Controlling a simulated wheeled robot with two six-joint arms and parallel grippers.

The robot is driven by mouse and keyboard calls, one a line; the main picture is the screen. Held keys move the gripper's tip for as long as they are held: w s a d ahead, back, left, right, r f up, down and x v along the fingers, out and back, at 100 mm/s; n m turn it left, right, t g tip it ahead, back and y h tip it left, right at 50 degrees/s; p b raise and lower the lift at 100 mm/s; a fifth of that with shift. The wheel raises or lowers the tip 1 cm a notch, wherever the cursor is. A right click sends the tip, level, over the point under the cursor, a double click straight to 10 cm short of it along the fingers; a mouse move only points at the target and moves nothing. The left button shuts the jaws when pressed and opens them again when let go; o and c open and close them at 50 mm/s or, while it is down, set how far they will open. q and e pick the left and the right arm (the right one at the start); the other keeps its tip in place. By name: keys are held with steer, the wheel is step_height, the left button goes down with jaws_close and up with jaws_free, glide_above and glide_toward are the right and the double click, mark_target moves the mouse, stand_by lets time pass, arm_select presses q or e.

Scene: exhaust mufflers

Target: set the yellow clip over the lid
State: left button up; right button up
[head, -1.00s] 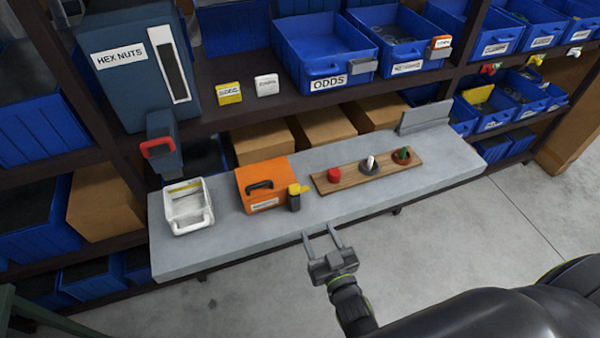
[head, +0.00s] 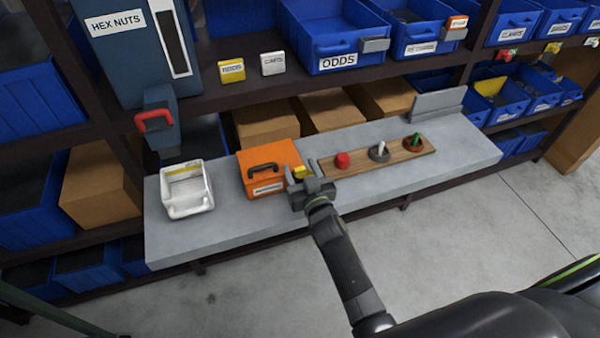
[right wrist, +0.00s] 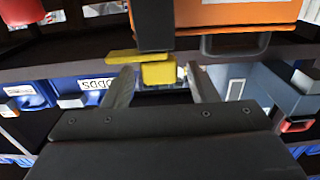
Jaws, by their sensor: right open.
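The yellow clip (head: 300,171) sits on top of a dark upright holder beside the orange box (head: 262,184). In the right wrist view the yellow clip (right wrist: 158,73) appears between the two fingers, with the dark holder (right wrist: 152,25) beyond it. My right gripper (head: 301,174) is open, its fingers one on each side of the clip; I cannot tell whether they touch it. The orange box has a black handle on its lid and stands left of the gripper in the head view. My left gripper is not in view.
A white open container (head: 187,203) stands at the left of the grey bench (head: 220,228). A wooden board (head: 400,157) with a red piece and two discs with pegs lies to the right. Shelves with blue bins rise behind. The bench's front strip is clear.

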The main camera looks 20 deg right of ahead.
steer(key=shift+w, duration=0.3)
steer(key=shift+c, duration=0.2)
